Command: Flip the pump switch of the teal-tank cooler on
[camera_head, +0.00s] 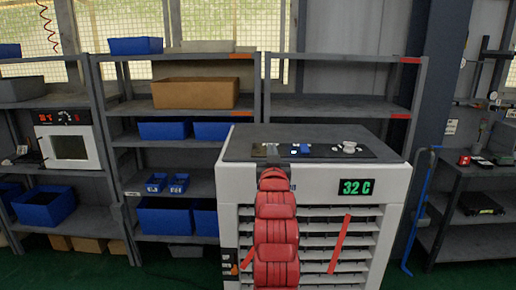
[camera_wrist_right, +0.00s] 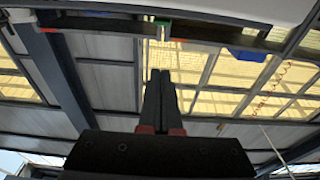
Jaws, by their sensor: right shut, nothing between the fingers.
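A white cooler (camera_head: 400,185) stands in front of me with a green "32 C" display (camera_head: 356,187). Its dark top panel (camera_head: 325,151) carries small blue parts (camera_head: 300,149), a pale round knob (camera_head: 349,147) and a grey-green piece (camera_head: 258,150). No teal tank can be made out, and which part is the pump switch is unclear. My right gripper (camera_head: 272,151) is at the panel's front left, partly hiding it. In the right wrist view the gripper (camera_wrist_right: 160,72) is shut and empty, its tips below a small green-and-white part (camera_wrist_right: 163,28); contact is unclear. My left gripper is out of view.
Grey shelves behind hold blue bins (camera_head: 136,46) and a cardboard box (camera_head: 196,93). A white oven-like box (camera_head: 70,146) sits at left. A blue hooked bar (camera_head: 421,205) and a dark bench (camera_head: 490,168) are at right. Red strips hang on the cooler's louvres.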

